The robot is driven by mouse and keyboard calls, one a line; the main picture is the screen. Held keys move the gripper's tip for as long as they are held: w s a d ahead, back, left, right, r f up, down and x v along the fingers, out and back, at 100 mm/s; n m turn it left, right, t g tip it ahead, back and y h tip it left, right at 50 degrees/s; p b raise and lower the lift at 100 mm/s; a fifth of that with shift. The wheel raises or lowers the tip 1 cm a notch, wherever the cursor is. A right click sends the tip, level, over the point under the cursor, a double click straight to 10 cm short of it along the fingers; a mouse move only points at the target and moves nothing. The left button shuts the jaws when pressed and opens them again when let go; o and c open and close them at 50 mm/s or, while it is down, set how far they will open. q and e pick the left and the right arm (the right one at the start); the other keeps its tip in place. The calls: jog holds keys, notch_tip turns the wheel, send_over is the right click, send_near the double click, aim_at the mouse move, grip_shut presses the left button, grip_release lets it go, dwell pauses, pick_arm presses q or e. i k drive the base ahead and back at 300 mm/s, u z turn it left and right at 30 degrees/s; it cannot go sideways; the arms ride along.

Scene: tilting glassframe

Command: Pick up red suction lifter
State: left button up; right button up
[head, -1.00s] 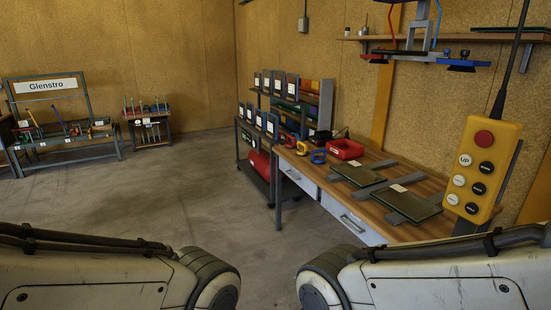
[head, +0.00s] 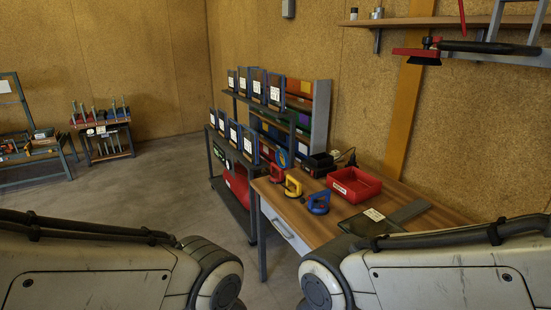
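The red suction lifter (head: 276,172) stands on the wooden workbench (head: 281,207) near its left end, in the head view. It is small, and its handle and cup details are hard to make out. A yellow suction lifter (head: 292,186) and a blue suction lifter (head: 319,202) stand in a row to its right and nearer to me. Two of my arm links show at the bottom left and bottom right. Both grippers are out of view, and no gripper shows near the lifters.
A red bin (head: 354,187) and a dark glass pane (head: 366,223) lie on the workbench to the right of the lifters. A rack with framed panels (head: 258,86) stands behind and left. A wall shelf (head: 440,23) hangs at upper right. The floor (head: 180,190) on the left is clear.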

aim_at(279, 178)
jog(key=u, duration=0.1)
jog(key=i, duration=0.85)
jog(key=u, duration=1)
jog(key=i, duration=1.55)
jog(key=z, duration=0.7)
jog(key=i, duration=0.55)
jog(key=z, duration=0.45)
